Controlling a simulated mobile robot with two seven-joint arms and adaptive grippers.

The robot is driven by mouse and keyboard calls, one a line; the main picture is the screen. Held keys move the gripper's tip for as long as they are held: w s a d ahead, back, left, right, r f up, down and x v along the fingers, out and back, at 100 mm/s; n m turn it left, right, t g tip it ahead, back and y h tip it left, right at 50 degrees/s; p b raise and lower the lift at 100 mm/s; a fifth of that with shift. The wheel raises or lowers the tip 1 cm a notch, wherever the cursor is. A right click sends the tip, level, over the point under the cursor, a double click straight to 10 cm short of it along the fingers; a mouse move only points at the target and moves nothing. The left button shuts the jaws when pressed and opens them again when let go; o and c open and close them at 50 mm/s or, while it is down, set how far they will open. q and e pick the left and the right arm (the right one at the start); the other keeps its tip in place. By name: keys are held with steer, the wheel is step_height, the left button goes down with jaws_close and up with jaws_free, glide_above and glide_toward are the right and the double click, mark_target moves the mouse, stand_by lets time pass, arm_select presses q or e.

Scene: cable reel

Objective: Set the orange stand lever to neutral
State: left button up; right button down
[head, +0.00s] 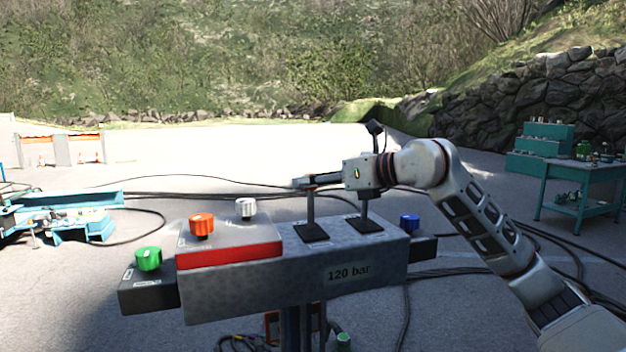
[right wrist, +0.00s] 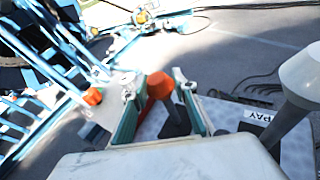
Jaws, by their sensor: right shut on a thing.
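The orange stand lever has an orange knob (right wrist: 160,84) on a dark shaft, seen between my fingers in the right wrist view. In the head view its shaft (head: 310,208) rises roughly upright from a black base plate on the grey control stand (head: 300,270). My right gripper (head: 306,182) is shut around the lever's top, coming from the right, and mostly hides the knob. It also shows in the right wrist view (right wrist: 156,92). My left gripper is not in view.
A second lever (head: 364,208) with a pale knob (right wrist: 303,72) stands close on the right, under my right wrist. Green (head: 148,258), orange (head: 201,225), white (head: 246,208) and blue (head: 409,223) dials sit on the stand. Cables lie on the ground. A teal table (head: 575,176) stands right.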

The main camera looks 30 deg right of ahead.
steer(key=shift+d+r, duration=0.1)
steer(key=c, duration=1.7)
jaws_free()
steer(key=shift+o, duration=0.6)
steer(key=v, duration=1.1)
steer(key=shift+s, duration=0.4)
steer(key=shift+d, duration=0.2)
steer(key=shift+s, duration=0.1)
